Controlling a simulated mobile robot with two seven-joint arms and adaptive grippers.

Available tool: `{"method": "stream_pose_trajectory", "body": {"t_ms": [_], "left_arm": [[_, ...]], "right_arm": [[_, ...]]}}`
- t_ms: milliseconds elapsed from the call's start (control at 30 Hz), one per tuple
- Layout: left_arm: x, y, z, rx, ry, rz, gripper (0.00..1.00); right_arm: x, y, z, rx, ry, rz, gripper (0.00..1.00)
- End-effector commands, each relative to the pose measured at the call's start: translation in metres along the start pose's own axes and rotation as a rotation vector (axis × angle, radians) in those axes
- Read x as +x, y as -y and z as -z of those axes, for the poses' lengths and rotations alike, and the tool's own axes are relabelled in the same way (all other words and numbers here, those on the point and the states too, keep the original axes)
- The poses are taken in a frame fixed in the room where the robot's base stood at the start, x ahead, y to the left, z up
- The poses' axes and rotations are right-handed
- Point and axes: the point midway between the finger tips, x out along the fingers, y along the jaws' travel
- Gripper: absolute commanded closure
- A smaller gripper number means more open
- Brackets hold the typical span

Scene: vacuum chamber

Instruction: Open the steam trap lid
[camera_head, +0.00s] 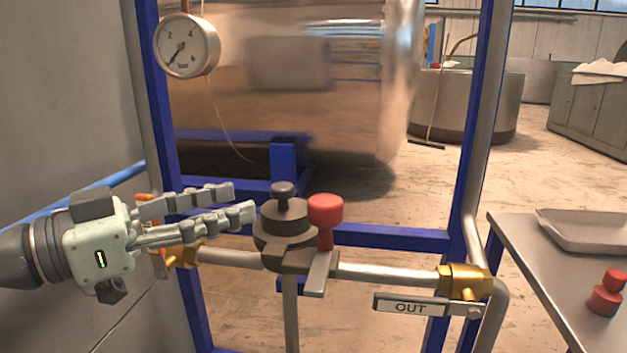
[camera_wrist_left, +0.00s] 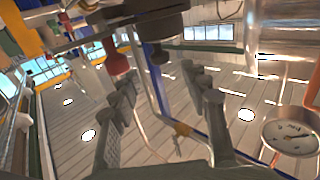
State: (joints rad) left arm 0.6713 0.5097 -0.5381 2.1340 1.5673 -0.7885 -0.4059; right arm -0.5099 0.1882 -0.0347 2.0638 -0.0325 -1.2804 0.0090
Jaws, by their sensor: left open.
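The steam trap (camera_head: 285,232) is a dark grey round body on a horizontal pipe in the middle of the head view. Its lid carries a dark knob (camera_head: 284,194) on top, and the lid looks seated on the body. A red knob (camera_head: 325,208) stands at its right side. In the left wrist view the red knob (camera_wrist_left: 117,62) and the dark trap (camera_wrist_left: 150,20) show near the top. My left gripper (camera_head: 240,203) is open and empty, just left of the trap, its fingers pointing right toward it. My right gripper is not in view.
A blue frame (camera_head: 160,120) surrounds the pipe, with a pressure gauge (camera_head: 187,46) at upper left. A table (camera_head: 530,270) with a tray (camera_head: 585,228) and a red object (camera_head: 607,293) stands farther right.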

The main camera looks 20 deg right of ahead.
Motion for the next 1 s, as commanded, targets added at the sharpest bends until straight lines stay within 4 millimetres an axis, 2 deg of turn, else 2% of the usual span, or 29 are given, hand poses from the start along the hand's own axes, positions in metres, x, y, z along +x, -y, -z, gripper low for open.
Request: {"method": "stream_pose_trajectory", "body": {"t_ms": [133,233,333,600,767,1000], "left_arm": [[0.002,-0.001,0.001,0.000,-0.001,-0.002,0.54],[0.012,-0.001,0.003,-0.001,-0.003,-0.004,0.54],[0.027,-0.001,0.004,0.000,-0.004,-0.005,0.54],[0.067,-0.001,0.003,-0.002,-0.003,-0.003,0.54],[0.077,-0.001,0.001,-0.001,-0.002,-0.002,0.54],[0.078,-0.001,0.001,0.000,-0.001,-0.001,0.54]], "right_arm": [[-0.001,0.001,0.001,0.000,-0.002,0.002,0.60],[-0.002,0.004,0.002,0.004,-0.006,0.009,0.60],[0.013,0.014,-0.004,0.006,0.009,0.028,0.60],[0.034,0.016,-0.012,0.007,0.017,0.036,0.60],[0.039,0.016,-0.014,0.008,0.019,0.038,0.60],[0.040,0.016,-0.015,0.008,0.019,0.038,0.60]]}}
